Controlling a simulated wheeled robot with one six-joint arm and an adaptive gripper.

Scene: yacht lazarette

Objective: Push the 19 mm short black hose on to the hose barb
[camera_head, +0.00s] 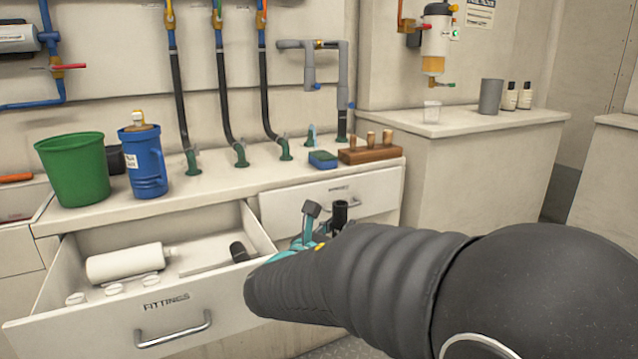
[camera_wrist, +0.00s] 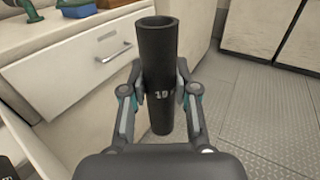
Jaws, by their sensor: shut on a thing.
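In the head view only the hose's upper end (camera_head: 340,212) shows, in front of the drawers; my arm hides most of the gripper. Green fittings stand along the back of the counter, several with black hoses on them. A pale teal upright fitting (camera_head: 312,135) has no hose on it, below a grey pipe end (camera_head: 310,82). I cannot tell for sure which is the hose barb.
An open drawer marked FITTINGS (camera_head: 165,300) holds a white bottle (camera_head: 125,262) and a dark short piece (camera_head: 239,251). On the counter stand a green bucket (camera_head: 75,170), a blue jug (camera_head: 145,165), a sponge (camera_head: 322,160) and a wooden rack (camera_head: 370,153) with pegs.

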